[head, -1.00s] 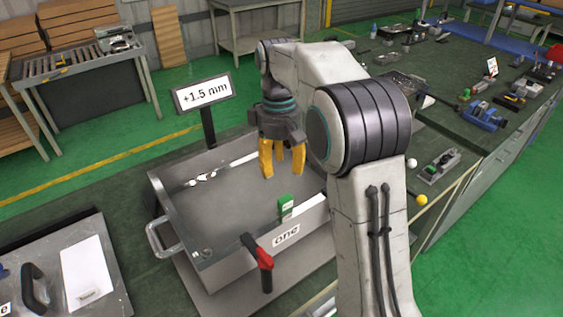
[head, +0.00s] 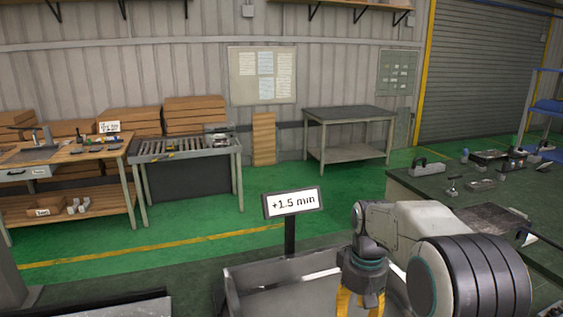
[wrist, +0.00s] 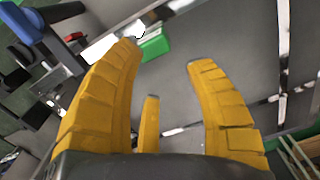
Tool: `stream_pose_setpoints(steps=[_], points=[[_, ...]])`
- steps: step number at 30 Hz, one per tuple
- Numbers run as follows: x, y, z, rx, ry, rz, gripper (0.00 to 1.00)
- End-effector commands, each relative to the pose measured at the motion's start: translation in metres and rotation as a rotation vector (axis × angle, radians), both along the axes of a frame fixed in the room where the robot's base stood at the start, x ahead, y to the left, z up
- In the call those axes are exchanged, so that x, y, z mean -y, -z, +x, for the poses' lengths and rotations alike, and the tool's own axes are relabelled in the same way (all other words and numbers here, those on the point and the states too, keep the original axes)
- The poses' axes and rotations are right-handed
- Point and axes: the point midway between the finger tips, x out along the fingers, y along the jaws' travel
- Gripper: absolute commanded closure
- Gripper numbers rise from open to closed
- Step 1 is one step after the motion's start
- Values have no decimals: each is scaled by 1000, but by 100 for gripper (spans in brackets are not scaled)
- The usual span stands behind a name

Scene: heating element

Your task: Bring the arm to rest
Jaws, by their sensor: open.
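My gripper (wrist: 165,75) has yellow fingers spread apart, with nothing between them in the wrist view. In the head view my gripper (head: 358,303) hangs down over the metal tray (head: 238,290) at the bottom edge, and its fingertips are cut off. My arm is bent, with its wrist above the tray. In the wrist view the grey tray floor (wrist: 175,90) lies beyond the fingers, and a green block (wrist: 155,46) shows near the left fingertip.
A sign reading "+1.5 min" (head: 293,202) stands behind the tray, left of my arm. A dark green bench (head: 430,185) with several tools is at the right. Open green floor (head: 240,215) lies behind, before a roller table (head: 185,148) and a grey table (head: 348,113).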

Motion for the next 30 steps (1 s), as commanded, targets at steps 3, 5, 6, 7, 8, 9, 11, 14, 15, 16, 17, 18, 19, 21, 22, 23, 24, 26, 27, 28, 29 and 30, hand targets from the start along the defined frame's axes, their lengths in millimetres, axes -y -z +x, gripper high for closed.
stream_pose_setpoints(steps=[3, 5, 6, 7, 8, 9, 11, 14, 15, 16, 17, 18, 19, 21, 22, 23, 24, 26, 27, 28, 29, 30], points=[[0, 10, -34, -6, 43, -2, 52], [1, 11, -52, 2, 61, -2, 52], [1, 10, -66, 8, 72, -1, 52], [1, 9, -77, 14, 78, -2, 52], [2, 8, -87, 22, 84, -1, 52], [2, 6, -102, 31, 90, 0, 52], [2, 3, -124, 48, 96, 0, 52], [3, -1, -159, 77, 98, 1, 52], [3, -3, -172, 87, 98, 2, 52], [4, -4, -182, 95, 98, 2, 52], [4, -6, -191, 104, 99, 3, 52], [4, -7, -201, 118, 99, 3, 52], [4, -9, -208, 130, 99, 5, 52], [4, -13, -221, 165, 100, 6, 52], [4, -15, -225, 182, 100, 7, 52], [4, -17, -228, 200, 101, 8, 52], [5, -21, -231, 225, 101, 10, 52], [5, -28, -232, 267, 102, 11, 52], [5, -33, -232, 295, 102, 13, 52], [5, -36, -232, 314, 102, 14, 52], [5, -39, -232, 330, 102, 15, 52], [5, -43, -233, 348, 102, 15, 52]])
